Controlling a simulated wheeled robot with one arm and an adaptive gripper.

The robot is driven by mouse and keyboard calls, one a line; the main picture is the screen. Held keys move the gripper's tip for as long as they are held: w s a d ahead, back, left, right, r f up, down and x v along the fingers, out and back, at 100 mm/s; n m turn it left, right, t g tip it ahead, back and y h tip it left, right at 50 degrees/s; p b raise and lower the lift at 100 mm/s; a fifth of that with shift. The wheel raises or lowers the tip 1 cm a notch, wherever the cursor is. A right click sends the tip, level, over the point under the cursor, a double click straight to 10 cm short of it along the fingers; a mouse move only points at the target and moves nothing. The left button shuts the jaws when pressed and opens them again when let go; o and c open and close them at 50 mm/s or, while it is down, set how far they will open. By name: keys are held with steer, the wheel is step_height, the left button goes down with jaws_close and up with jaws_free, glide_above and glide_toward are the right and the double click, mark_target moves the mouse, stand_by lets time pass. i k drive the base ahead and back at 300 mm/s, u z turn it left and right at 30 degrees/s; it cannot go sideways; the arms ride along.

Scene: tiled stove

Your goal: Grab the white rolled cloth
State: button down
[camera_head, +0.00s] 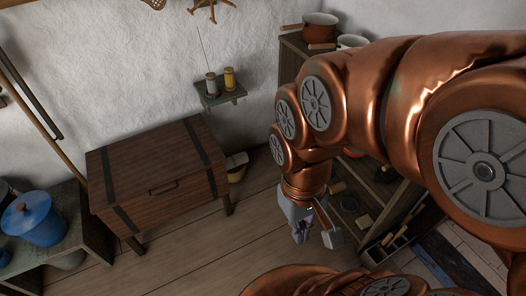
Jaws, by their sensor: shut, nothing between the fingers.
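I cannot make out a white rolled cloth for certain in this view. A pale item (237,160) shows at the top of a small bucket (237,175) beside the chest, too small to identify. My gripper (318,232) hangs at the end of the copper arm, over the floor right of the chest and in front of the shelf unit. It is shut and holds nothing. My arm hides much of the right side, including part of the shelf unit.
A wooden chest (150,170) stands on legs against the wall. A small wall shelf (222,98) holds a white and a yellow spool. A shelf unit (292,62) carries pots. A blue pot (38,220) sits at left. Plank floor (225,250) is clear before the chest.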

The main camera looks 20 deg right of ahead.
mark_target(233, 161)
steer(key=z, duration=0.85)
steer(key=i, duration=1.3)
steer(key=u, duration=2.25)
